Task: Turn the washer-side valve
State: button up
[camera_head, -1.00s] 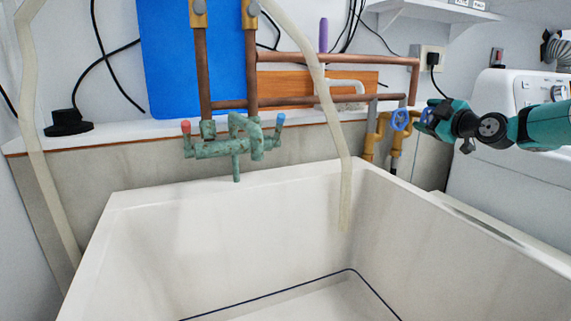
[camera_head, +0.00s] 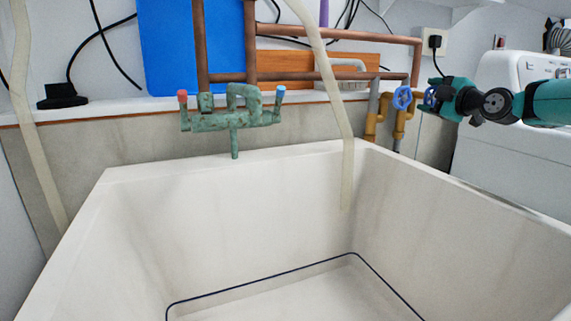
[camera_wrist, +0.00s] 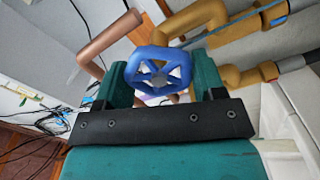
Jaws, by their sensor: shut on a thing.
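A large white sink (camera_head: 250,215) fills the foreground. A green faucet (camera_head: 230,120) with red and blue knobs is behind it. A pale hose (camera_head: 335,90) hangs into the sink. The washer (camera_head: 500,150) stands right, below my arm. Copper pipes (camera_head: 340,75) run along the wall.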

jog(key=shift+a+f+n+b, duration=0.1)
jog(key=shift+f+n+b, duration=0.2)
jog(key=shift+n+b, duration=1.35)
jog(key=shift+s+r+b, duration=0.25)
jog(key=shift+b, duration=0.65)
jog(key=shift+o, duration=0.4)
jog(key=shift+r+n, duration=0.15)
jog(key=shift+n, duration=0.1)
jog(key=shift+o, duration=0.2)
jog(key=shift+s+b, duration=0.1)
jog(key=shift+b, duration=0.4)
